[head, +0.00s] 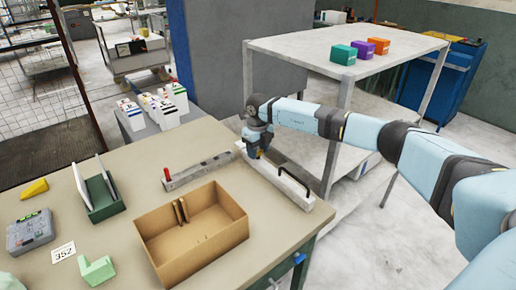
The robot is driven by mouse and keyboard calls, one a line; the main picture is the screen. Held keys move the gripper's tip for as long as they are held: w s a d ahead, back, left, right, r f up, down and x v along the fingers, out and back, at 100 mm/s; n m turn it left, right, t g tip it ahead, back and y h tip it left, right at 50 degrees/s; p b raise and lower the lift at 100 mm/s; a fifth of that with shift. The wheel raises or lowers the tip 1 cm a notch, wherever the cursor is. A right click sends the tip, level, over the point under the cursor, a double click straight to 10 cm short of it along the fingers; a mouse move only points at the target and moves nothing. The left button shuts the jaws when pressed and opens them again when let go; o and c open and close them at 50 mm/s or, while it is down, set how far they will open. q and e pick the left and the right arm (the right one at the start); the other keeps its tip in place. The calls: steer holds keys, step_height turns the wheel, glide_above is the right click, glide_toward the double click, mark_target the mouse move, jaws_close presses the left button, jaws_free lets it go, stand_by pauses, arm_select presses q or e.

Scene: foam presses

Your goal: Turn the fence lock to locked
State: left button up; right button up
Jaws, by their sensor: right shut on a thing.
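A long pale bar with a black handle (294,181) lies along the right part of the bench. My right gripper (257,154) points down at the far left end of this bar and is shut on a small part there, which appears to be the fence lock. The fingers and wrist hide most of that part, so I cannot tell which way it is turned. A second grey bar (205,171) with a red knob (167,174) lies to the left, apart from the gripper. My left gripper is not in view.
An open cardboard box (160,249) stands in front of the bars. A green rack (104,199), a grey case (30,232) and a yellow wedge (34,188) lie at the left. A table (300,50) with coloured boxes stands behind.

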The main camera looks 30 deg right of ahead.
mark_target(258, 152)
steer(key=shift+m, duration=0.5)
steer(key=o, duration=0.9)
steer(key=shift+r, duration=0.15)
step_height(258, 152, up, 14)
steer(key=shift+f, duration=0.15)
steer(key=shift+f, duration=0.1)
